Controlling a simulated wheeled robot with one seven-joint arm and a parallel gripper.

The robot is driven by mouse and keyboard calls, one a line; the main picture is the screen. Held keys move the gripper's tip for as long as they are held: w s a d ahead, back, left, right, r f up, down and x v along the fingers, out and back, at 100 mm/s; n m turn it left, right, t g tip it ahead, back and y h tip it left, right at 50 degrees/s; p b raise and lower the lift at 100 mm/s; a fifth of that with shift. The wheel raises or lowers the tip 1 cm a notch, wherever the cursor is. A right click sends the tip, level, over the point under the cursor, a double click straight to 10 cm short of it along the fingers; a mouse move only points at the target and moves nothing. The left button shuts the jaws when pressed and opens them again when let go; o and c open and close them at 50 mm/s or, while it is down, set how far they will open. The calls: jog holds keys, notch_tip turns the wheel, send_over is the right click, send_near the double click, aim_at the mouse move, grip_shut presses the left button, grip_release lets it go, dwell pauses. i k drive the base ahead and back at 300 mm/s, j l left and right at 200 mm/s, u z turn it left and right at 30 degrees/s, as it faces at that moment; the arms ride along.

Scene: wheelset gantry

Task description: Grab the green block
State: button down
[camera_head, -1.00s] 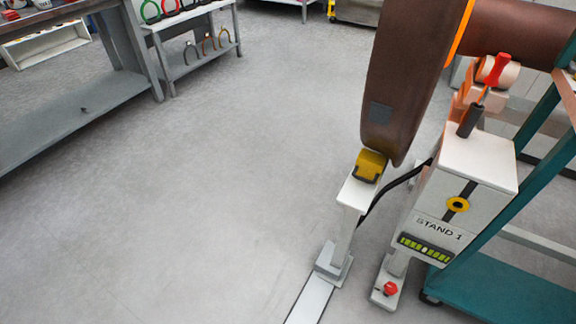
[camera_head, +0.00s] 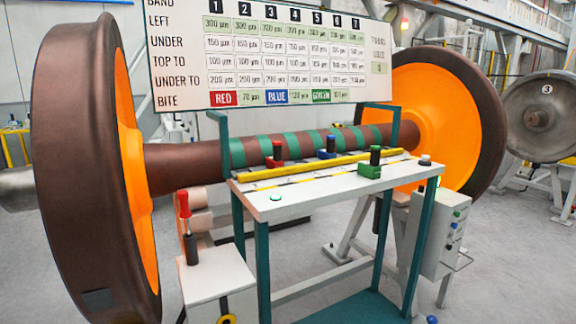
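The green block (camera_head: 370,171) sits on the right part of the white-topped stand, near the yellow bar. A dark upright cylinder (camera_head: 375,155) stands on top of it. My gripper is not in view.
The stand's white top (camera_head: 290,202) has teal legs and carries a yellow bar (camera_head: 330,163). Behind it runs a brown axle with green bands, between two large wheels (camera_head: 88,170) with orange faces. A printed board (camera_head: 265,55) stands above. A red-handled lever (camera_head: 184,205) rises at the left front.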

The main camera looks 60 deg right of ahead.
aim_at(372, 170)
jog(key=z, duration=1.75)
